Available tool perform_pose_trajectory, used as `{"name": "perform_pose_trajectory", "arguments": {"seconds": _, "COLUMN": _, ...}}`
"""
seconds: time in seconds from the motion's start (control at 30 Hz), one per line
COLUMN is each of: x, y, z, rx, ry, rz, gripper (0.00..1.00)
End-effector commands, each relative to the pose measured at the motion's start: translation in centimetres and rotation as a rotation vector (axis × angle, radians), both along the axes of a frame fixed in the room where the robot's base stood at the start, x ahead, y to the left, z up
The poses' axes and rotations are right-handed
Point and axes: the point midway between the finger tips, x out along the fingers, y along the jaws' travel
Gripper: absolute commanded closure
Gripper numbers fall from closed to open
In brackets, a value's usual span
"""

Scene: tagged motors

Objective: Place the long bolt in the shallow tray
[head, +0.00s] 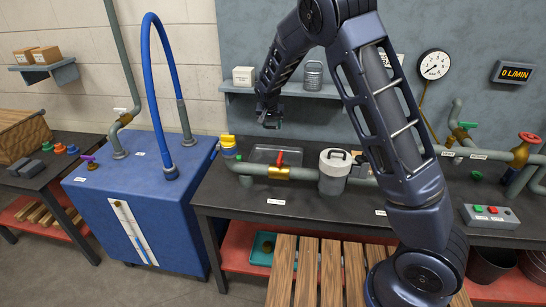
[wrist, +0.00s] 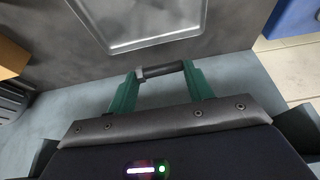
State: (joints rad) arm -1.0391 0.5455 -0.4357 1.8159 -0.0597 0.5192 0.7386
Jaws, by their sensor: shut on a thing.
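My gripper (wrist: 160,72) has green fingers and is shut on the long bolt (wrist: 158,71), a dark grey rod held crosswise between the fingertips. In the head view my gripper (head: 268,117) hangs in the air in front of the back wall, above the far side of the dark bench; the bolt is too small to make out there. The shallow tray (wrist: 150,42) is a grey, rounded-corner tray at the top of the wrist view, apart from the bolt. In the head view the tray (head: 262,155) lies empty on the bench behind the pipe, below my gripper.
A pipe with a red-handled brass valve (head: 279,172) runs in front of the tray. A wall shelf (head: 240,90) holds a white box (head: 243,76) beside my gripper.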

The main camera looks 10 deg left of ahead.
Motion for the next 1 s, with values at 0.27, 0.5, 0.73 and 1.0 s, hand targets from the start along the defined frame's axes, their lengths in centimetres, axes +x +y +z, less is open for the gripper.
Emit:
{"name": "perform_pose_trajectory", "arguments": {"seconds": 0.27, "x": 0.0, "y": -0.1, "z": -6.2, "rx": -0.003, "ry": 0.002, "rz": 0.000, "gripper": 0.72}}
{"name": "perform_pose_trajectory", "arguments": {"seconds": 0.5, "x": 0.0, "y": 0.0, "z": -10.6, "rx": -0.001, "ry": 0.002, "rz": 0.000, "gripper": 0.72}}
{"name": "perform_pose_trajectory", "arguments": {"seconds": 0.73, "x": 0.0, "y": 0.0, "z": -12.1, "rx": 0.000, "ry": 0.000, "rz": -0.001, "gripper": 0.72}}
{"name": "perform_pose_trajectory", "arguments": {"seconds": 1.0, "x": 0.0, "y": 0.0, "z": -15.2, "rx": -0.001, "ry": 0.002, "rz": -0.002, "gripper": 0.72}}
